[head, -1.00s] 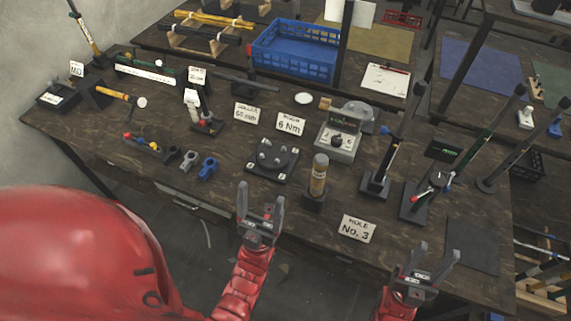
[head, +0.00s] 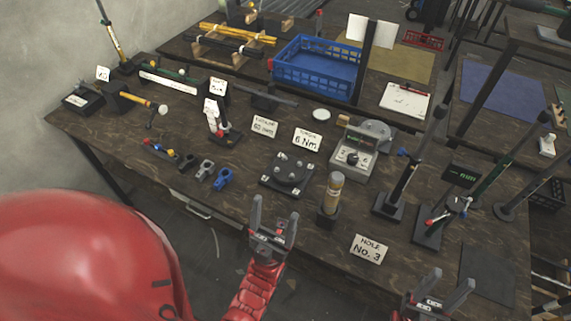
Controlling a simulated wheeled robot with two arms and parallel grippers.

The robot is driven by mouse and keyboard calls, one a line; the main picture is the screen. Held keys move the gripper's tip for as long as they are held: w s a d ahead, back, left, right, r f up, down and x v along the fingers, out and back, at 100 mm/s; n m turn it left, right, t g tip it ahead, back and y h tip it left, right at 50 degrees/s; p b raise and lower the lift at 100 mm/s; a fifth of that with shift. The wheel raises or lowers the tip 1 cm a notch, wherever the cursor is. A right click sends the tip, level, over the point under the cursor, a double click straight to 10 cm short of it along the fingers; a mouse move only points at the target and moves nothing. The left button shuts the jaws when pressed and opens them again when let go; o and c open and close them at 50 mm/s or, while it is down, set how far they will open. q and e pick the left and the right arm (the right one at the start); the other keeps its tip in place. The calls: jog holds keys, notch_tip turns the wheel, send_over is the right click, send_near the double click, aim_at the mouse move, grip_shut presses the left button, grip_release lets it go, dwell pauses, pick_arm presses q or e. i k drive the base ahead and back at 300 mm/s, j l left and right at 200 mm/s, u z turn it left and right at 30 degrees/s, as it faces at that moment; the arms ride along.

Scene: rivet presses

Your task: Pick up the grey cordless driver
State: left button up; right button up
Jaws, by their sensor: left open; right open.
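No tool in view is clearly recognisable as a grey cordless driver. A light grey upright tool (head: 212,112) on a small dark base with a red part stands left of centre on the workbench (head: 115,158); it may be the driver, but it is too small to tell. My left gripper (head: 275,210) is open and empty near the bench's front edge, below and to the right of that tool in the picture. My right gripper (head: 452,282) is open and empty at the lower right, apart from everything on the bench.
Near my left gripper are a black fixture plate (head: 288,172), a cylinder on a dark stand (head: 332,196), and a blue clamp-like part (head: 222,179). A "HOLE No. 3" card (head: 369,249) lies between my grippers. Tall lever tools (head: 412,170) stand at right. A blue crate (head: 315,72) is behind.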

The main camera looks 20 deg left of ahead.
aim_at(337, 180)
jog(key=l+u, duration=0.2)
jog(key=l, duration=0.3)
jog(key=k+l+u, duration=0.2)
jog(key=l, duration=0.3)
jog(key=l+u, duration=0.2)
jog(key=l, duration=0.3)
